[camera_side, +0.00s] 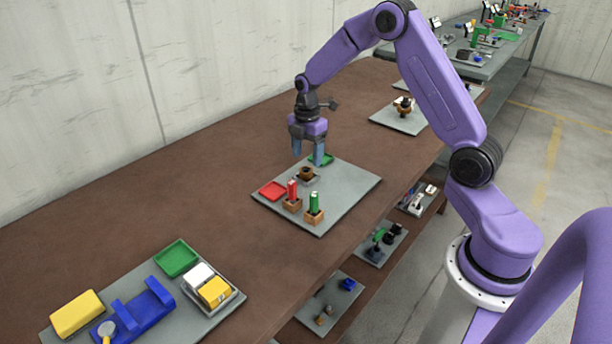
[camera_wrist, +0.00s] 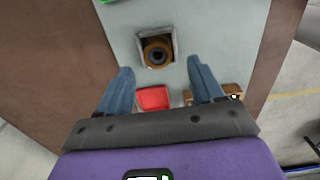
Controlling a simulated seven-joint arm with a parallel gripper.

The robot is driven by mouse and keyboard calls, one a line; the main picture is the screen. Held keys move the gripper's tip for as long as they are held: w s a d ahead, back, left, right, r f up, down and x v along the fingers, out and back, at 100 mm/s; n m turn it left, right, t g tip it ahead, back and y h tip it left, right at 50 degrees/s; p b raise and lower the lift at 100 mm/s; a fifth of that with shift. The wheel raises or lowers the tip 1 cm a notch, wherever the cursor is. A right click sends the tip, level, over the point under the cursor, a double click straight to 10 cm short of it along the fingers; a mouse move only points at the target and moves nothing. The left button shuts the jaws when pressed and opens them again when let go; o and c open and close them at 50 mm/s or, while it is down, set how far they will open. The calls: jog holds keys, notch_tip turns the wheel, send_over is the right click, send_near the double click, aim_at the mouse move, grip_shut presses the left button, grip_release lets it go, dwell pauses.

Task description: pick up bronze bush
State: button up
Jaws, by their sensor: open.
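The bronze bush (camera_side: 306,173) is a brown ring with a dark hole, seated in a small grey square holder on a grey board. In the wrist view the bush (camera_wrist: 157,53) lies beyond my fingertips, roughly centred between them. My gripper (camera_side: 309,160) is open with blue fingers and hangs above the board close to the bush. In the wrist view the gripper's fingers (camera_wrist: 160,72) are spread wide with nothing between them. The gap in height between fingertips and bush is hard to judge.
A red tray (camera_side: 273,191), a green tray (camera_side: 320,159), and red (camera_side: 292,190) and green (camera_side: 314,203) pieces in wooden blocks share the grey board (camera_side: 350,186). Another board with a blue cradle (camera_side: 143,312) and yellow block (camera_side: 77,313) is at lower left. The brown bench between is clear.

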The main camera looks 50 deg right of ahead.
aim_at(305, 173)
jog(key=shift+w+f, duration=0.2)
jog(key=shift+f, duration=2.35)
grip_shut()
